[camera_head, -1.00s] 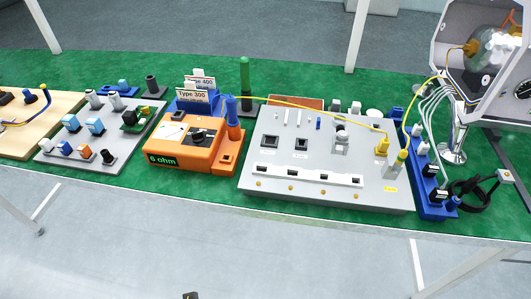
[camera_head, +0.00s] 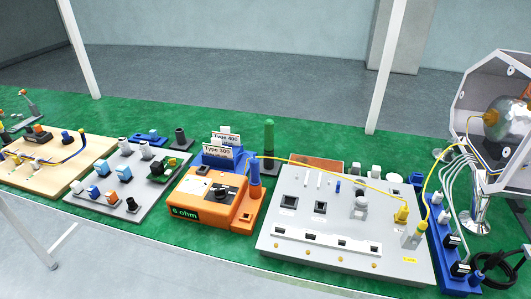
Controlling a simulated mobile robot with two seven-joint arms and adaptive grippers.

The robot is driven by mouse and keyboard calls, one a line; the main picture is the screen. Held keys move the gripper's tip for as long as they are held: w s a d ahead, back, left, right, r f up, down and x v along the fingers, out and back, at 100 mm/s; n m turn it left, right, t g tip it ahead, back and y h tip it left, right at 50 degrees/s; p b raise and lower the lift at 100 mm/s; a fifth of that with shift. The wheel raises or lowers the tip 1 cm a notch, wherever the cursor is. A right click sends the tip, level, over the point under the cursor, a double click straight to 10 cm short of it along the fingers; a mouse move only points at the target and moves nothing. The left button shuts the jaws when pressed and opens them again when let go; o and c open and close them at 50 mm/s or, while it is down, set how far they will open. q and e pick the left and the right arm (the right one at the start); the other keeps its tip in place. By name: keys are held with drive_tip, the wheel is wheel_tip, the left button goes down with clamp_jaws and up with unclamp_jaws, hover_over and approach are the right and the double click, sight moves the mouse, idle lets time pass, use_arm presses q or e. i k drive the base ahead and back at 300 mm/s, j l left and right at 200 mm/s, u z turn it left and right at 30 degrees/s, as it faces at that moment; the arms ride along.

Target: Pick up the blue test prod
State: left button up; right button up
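The blue test prod (camera_head: 254,172) stands upright in a holder on the right side of the orange meter (camera_head: 206,196). Its upper shaft is narrower and its lower end is hidden in the orange holder. The meter has a dark dial and a green display that reads "6 ohm". Neither of my grippers shows in the head view.
A grey board (camera_head: 345,262) with sockets and switches stands right of the meter. A green cylinder (camera_head: 269,137) and card signs (camera_head: 218,151) stand behind. A grey parts board (camera_head: 112,206) lies left. Green table surface shows between them.

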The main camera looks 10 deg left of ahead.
sight(254, 180)
drive_tip(key=z, duration=1.55)
drive_tip(key=u, duration=1.95)
drive_tip(key=i+l, duration=0.2)
drive_tip(key=l, duration=0.25)
drive_tip(key=i+u, duration=0.05)
